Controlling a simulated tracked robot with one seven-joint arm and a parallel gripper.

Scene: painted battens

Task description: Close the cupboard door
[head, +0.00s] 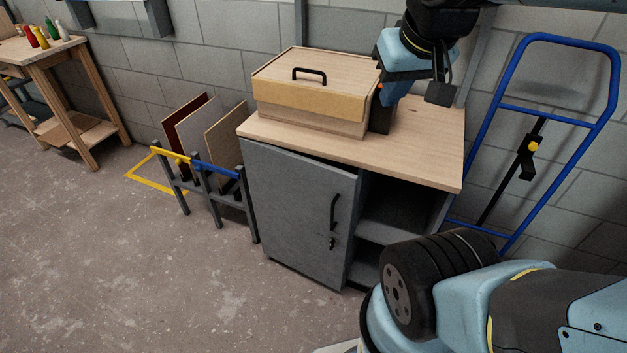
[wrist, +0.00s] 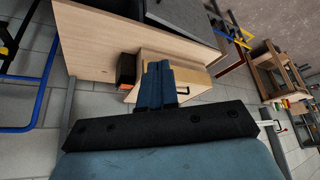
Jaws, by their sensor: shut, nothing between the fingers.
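The grey cupboard door (head: 296,215) is on the left part of a cupboard with a pale wooden top (head: 430,150). It carries a black bar handle (head: 335,212) near its right edge. The door stands out from the cupboard front, with a dark gap along its top edge, so it looks ajar. To its right, open shelves (head: 390,205) show. My gripper (head: 386,98) is above the back of the top, beside the wooden box, apart from the door. In the wrist view its blue fingers (wrist: 158,80) are together and empty. Part of the grey door or front (wrist: 185,14) shows at the top there.
A wooden box (head: 310,95) with a black handle and a small dark block (head: 380,120) stand on the top. A panel rack (head: 205,170) is left of the cupboard, a blue hand truck (head: 545,120) right. The floor in front of the door is clear.

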